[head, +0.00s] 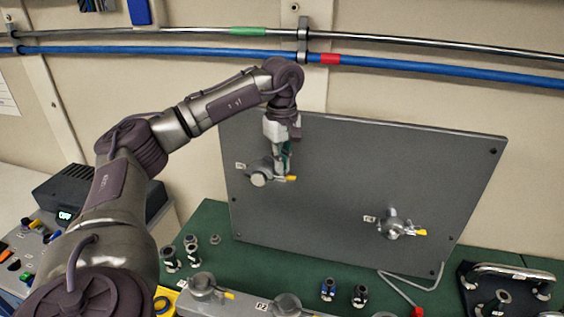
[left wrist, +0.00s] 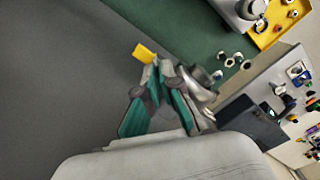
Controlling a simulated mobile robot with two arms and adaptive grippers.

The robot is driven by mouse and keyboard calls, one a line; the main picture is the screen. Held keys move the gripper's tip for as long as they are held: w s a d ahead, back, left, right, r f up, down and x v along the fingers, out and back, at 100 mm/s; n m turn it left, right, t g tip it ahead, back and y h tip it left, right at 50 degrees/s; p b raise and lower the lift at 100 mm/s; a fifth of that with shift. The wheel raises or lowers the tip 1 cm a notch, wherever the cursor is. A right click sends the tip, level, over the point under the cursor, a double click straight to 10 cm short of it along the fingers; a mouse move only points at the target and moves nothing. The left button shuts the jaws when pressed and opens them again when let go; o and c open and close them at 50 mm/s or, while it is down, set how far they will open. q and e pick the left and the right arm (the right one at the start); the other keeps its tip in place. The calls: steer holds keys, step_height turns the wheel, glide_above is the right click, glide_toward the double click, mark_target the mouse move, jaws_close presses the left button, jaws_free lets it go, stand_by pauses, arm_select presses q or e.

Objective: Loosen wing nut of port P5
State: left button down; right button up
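A grey upright panel (head: 340,180) carries two round metal ports with yellow-tipped wing nuts. My left gripper (head: 284,172) is at the left port (head: 260,176), whose yellow wing nut tip (head: 291,178) shows just right of the fingers. The label beside this port is too small to read. In the left wrist view my left gripper's fingers (left wrist: 159,72) come close together at the wing nut, with its yellow tip (left wrist: 145,52) sticking out past them. The port's metal body (left wrist: 200,92) lies right of the fingers. My right gripper is not in view.
The second panel port (head: 392,226) sits lower right, its label unreadable. Pipes run along the wall.

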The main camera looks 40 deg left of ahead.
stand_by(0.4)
arm_select(q)
steer(key=n, duration=0.8)
steer(key=shift+n+b, duration=0.3)
steer(key=n, duration=0.4)
steer(key=shift+n, duration=1.8)
steer(key=c, duration=1.6)
jaws_free()
steer(key=shift+c, duration=0.2)
